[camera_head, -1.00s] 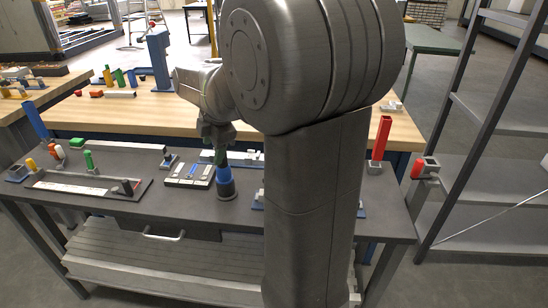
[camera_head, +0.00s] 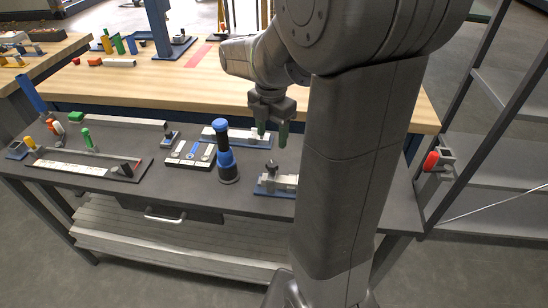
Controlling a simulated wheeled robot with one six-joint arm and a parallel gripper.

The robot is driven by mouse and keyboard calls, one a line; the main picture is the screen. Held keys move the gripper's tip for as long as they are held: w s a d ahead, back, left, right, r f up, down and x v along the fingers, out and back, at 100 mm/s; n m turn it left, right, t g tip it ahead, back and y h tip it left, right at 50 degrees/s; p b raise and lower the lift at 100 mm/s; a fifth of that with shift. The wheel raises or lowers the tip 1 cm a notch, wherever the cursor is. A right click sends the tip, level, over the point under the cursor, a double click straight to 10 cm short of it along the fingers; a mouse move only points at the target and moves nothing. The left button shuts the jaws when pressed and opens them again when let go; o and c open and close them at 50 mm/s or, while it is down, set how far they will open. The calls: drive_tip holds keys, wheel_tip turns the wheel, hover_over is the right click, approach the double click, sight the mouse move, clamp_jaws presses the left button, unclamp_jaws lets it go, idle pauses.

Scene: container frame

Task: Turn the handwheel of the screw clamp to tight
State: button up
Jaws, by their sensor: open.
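My gripper (camera_head: 272,133) hangs over the back of the dark bench, its two green-tipped fingers apart with nothing between them. A blue-based fixture with a pale metal body and a dark knob (camera_head: 275,181) is on the bench in front of and below the gripper, partly hidden by my arm. A second blue-based fixture with a pale body (camera_head: 236,138) lies just left of the fingers. Either could be the screw clamp; I cannot tell which, and no handwheel shows clearly. The fingers appear to touch neither fixture.
A dark and blue upright cylinder (camera_head: 225,160) stands left of the gripper. A dark panel with pale and blue pieces (camera_head: 190,154) is beside it. A long slide fixture (camera_head: 85,166) lies farther left. A red-handled part (camera_head: 432,161) is at the bench's right. My arm hides the bench's right part.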

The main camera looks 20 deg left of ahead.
sight(272, 164)
wheel_tip(272, 164, down, 10)
idle(0.3)
drive_tip(key=shift+c, duration=0.2)
drive_tip(key=c, duration=0.9)
